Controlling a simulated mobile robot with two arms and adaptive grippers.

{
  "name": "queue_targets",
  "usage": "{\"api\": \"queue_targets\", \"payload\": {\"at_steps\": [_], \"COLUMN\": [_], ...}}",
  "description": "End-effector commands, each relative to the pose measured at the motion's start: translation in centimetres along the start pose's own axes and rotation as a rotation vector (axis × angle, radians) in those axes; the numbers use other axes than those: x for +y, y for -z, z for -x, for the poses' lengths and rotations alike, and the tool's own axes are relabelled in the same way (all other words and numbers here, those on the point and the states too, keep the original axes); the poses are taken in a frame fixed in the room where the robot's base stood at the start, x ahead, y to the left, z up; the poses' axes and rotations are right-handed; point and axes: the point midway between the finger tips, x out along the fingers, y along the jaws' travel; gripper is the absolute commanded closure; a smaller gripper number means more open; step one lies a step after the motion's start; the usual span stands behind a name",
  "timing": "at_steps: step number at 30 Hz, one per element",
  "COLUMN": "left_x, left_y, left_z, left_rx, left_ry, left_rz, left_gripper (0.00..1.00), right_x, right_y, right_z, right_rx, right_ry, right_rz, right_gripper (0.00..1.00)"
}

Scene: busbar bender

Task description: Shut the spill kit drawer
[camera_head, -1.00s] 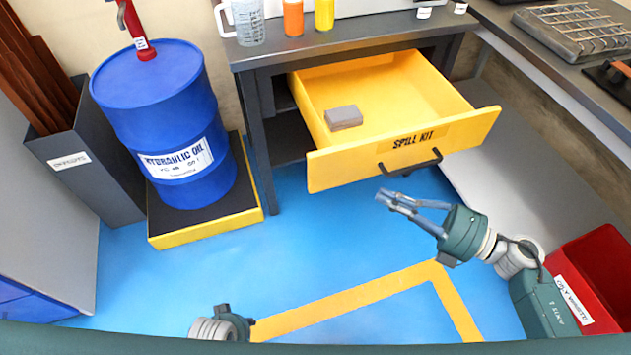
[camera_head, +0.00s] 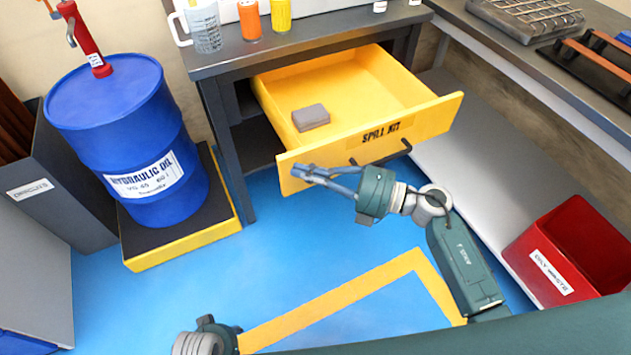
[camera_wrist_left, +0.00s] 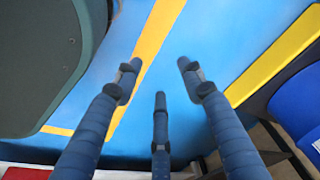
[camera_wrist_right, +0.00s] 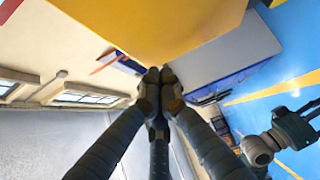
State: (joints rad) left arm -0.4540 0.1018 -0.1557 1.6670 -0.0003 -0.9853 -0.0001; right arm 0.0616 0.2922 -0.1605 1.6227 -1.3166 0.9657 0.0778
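The yellow spill kit drawer (camera_head: 425,122) stands pulled out of the grey bench, its black handle (camera_head: 380,153) on the front panel. A small grey block (camera_head: 310,117) lies inside it. My right gripper (camera_head: 300,174) is at the left part of the drawer front, left of the handle. In the right wrist view its fingertips (camera_wrist_right: 159,76) are together with nothing seen between them, near the yellow panel (camera_wrist_right: 150,25). I cannot tell whether they touch it. My left gripper (camera_head: 208,335) is low at the front, away from the drawer; its fingers (camera_wrist_left: 158,68) are spread and empty.
A blue hydraulic oil drum (camera_head: 125,130) stands on a yellow-edged pallet (camera_head: 190,245) left of the bench (camera_head: 270,60). A red bin (camera_head: 570,240) is at the right. Bottles and a jug (camera_head: 205,28) stand on the bench top. Blue floor before the drawer is clear.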

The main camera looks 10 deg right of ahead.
Motion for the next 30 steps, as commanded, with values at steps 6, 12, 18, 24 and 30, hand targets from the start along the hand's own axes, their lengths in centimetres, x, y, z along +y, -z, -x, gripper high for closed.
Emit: {"api": "queue_targets", "payload": {"at_steps": [6, 12, 18, 24, 30], "left_x": [-0.1, 0.0, -0.1, -0.2, -0.4], "left_y": [0.2, 0.0, -0.3, 1.6, 3.5], "left_z": [0.3, 0.2, 0.2, 2.9, 7.1], "left_rx": [0.003, 0.000, -0.011, 0.017, 0.043], "left_ry": [0.001, 0.000, 0.001, 0.003, 0.007], "left_rz": [0.001, 0.001, 0.001, 0.004, 0.008], "left_gripper": [0.60, 0.60, 0.60, 0.60, 0.60], "right_x": [0.0, 0.0, 0.0, -0.1, -0.2], "right_y": [-0.3, -0.3, -0.9, -3.1, -6.2], "right_z": [-0.3, -0.3, -0.9, -2.9, -6.0], "right_rx": [0.001, 0.001, 0.002, 0.000, 0.000], "right_ry": [0.000, 0.000, 0.000, -0.001, -0.001], "right_rz": [-0.001, -0.001, 0.001, 0.002, 0.003], "right_gripper": [1.00, 1.00, 1.00, 1.00, 1.00]}}
